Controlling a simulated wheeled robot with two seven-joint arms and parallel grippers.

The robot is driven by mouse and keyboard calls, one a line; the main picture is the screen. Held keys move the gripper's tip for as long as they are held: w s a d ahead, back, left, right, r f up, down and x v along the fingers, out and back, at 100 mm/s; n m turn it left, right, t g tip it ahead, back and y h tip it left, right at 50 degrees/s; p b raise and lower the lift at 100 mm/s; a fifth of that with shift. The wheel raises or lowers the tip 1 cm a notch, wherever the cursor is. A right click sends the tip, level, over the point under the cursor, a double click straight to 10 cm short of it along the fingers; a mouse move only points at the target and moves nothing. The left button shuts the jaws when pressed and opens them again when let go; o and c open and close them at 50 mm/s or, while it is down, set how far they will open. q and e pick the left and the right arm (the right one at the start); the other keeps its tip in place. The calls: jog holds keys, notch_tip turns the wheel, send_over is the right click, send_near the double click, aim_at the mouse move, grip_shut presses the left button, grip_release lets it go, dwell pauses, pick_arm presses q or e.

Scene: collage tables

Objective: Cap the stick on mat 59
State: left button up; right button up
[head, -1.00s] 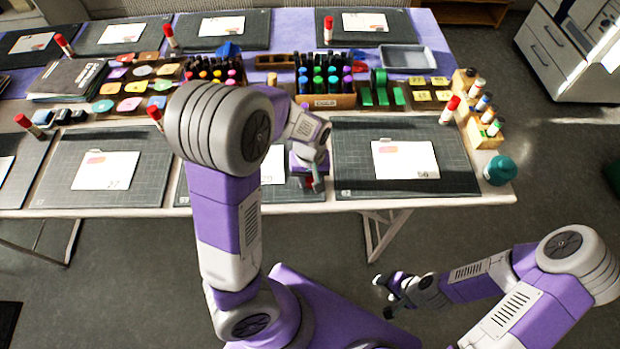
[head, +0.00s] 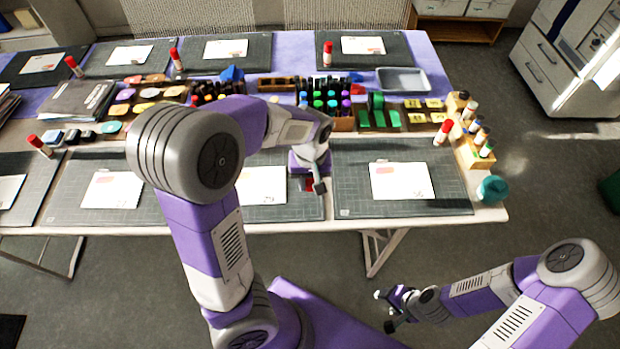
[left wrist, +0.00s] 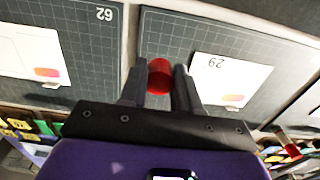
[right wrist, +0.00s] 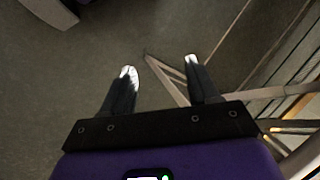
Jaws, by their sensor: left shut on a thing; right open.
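My left gripper (head: 317,186) is low over the right part of the front middle mat (head: 290,206). In the left wrist view its fingers are shut on a red cap (left wrist: 159,78). The cap also shows beneath the gripper in the head view (head: 309,184). Whether a stick is under it is hidden. My right gripper (head: 384,310) is open and empty, off the table's front edge, above the floor (right wrist: 60,90).
Behind my left gripper are a rack of dark bottles (head: 325,98), green blocks (head: 378,115) and a grey tray (head: 403,80). A teal jar (head: 491,190) stands at the right corner.

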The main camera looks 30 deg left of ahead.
pick_arm(q)
jog(key=w+d+f+m, duration=0.1)
jog(key=f+m, duration=0.1)
jog(key=w+d+f+m, duration=0.1)
jog(key=d+f+m, duration=0.1)
jog(key=f, duration=0.1)
jog(key=w+d+f+m, duration=0.1)
jog(key=d+f+m, duration=0.1)
jog(key=f, duration=0.1)
